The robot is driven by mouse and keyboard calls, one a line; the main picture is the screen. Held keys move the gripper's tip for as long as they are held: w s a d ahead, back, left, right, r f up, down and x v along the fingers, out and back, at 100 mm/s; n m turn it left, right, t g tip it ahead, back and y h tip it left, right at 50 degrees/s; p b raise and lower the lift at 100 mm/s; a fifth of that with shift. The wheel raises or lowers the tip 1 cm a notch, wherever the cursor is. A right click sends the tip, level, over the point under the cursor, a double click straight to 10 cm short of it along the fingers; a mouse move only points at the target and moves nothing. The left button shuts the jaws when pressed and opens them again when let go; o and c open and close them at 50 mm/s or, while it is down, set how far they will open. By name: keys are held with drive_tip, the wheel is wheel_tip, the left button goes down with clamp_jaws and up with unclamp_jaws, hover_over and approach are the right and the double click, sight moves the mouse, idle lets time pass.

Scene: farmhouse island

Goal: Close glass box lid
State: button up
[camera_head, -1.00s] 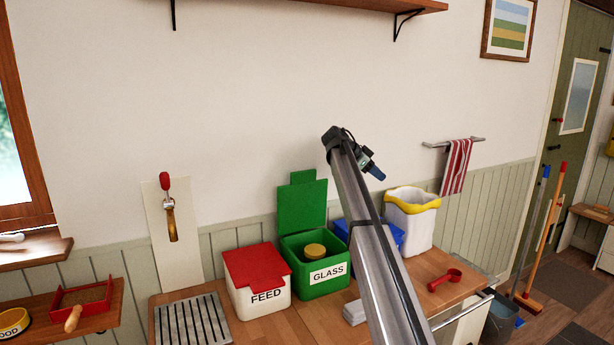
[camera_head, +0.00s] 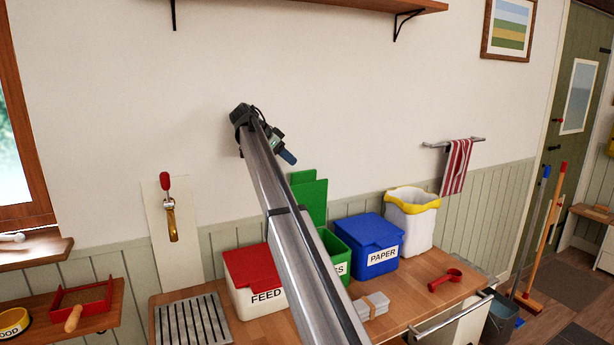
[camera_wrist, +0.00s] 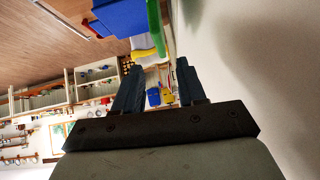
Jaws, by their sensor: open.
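The green glass box (camera_head: 340,262) stands on the wooden counter, partly hidden behind my arm. Its green lid (camera_head: 312,195) stands open and upright at the back, against the wall. My gripper (camera_head: 288,157) is in the air above and slightly left of the lid's top, apart from it. In the wrist view my gripper (camera_wrist: 160,72) has its two dark fingers spread with nothing between them. A green edge, likely the lid (camera_wrist: 154,30), shows at the top of that view.
The blue paper box (camera_head: 366,245) is right of the glass box, and the red-lidded feed box (camera_head: 252,275) is left. A white bin with a yellow rim (camera_head: 412,220), a red scoop (camera_head: 446,280) and a grey bundle (camera_head: 374,305) are on the counter. A wall shelf (camera_head: 350,8) hangs above.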

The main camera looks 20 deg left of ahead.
sight(307, 182)
drive_tip(key=x, duration=1.1)
drive_tip(key=shift+f, duration=0.1)
drive_tip(key=shift+c, duration=0.3)
clamp_jaws()
